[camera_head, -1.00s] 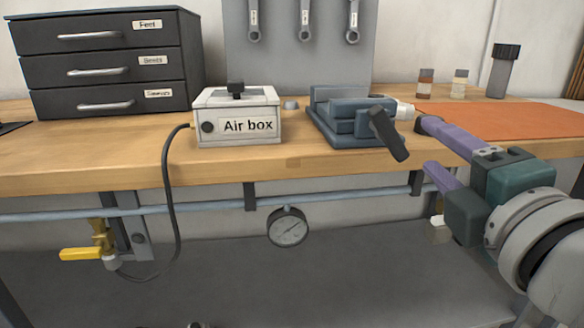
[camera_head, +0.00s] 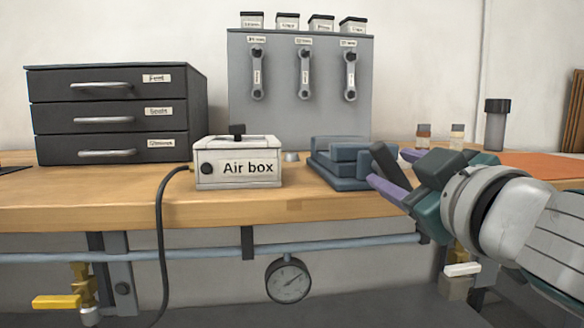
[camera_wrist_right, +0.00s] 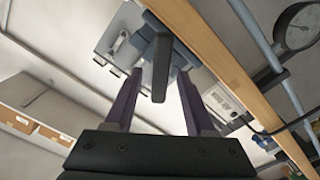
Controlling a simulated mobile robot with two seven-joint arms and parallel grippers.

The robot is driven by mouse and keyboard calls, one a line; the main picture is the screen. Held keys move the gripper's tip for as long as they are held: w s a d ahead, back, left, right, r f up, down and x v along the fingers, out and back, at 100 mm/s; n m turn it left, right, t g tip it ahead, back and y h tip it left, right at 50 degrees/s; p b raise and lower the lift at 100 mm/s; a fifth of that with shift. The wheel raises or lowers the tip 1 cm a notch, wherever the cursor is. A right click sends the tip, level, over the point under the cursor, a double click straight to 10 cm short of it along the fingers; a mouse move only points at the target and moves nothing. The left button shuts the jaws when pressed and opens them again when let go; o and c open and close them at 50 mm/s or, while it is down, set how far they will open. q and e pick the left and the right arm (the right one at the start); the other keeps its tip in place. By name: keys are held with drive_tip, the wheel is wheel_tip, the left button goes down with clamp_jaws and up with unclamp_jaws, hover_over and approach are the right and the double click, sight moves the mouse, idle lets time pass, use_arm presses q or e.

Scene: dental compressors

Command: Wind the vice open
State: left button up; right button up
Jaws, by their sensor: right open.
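The blue-grey vice (camera_head: 340,160) sits at the front edge of the wooden bench, right of the Air box. Its dark handle bar (camera_head: 385,160) is at its right end, partly hidden by my gripper in the head view. My right gripper (camera_head: 396,172) is at the handle, with its purple fingers apart. In the right wrist view the handle (camera_wrist_right: 161,68) lies between the two open fingers of my gripper (camera_wrist_right: 158,88), with a gap on each side. Whether a finger touches it I cannot tell. My left gripper is not in view.
The Air box (camera_head: 238,165) stands left of the vice, with a black hose running down. A black drawer unit (camera_head: 115,115) is at the left. A spanner panel (camera_head: 300,100) stands behind. Small bottles (camera_head: 423,136) and an orange mat (camera_head: 545,168) are at the right.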

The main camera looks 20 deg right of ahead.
drive_tip(key=shift+x, duration=0.95)
clamp_jaws()
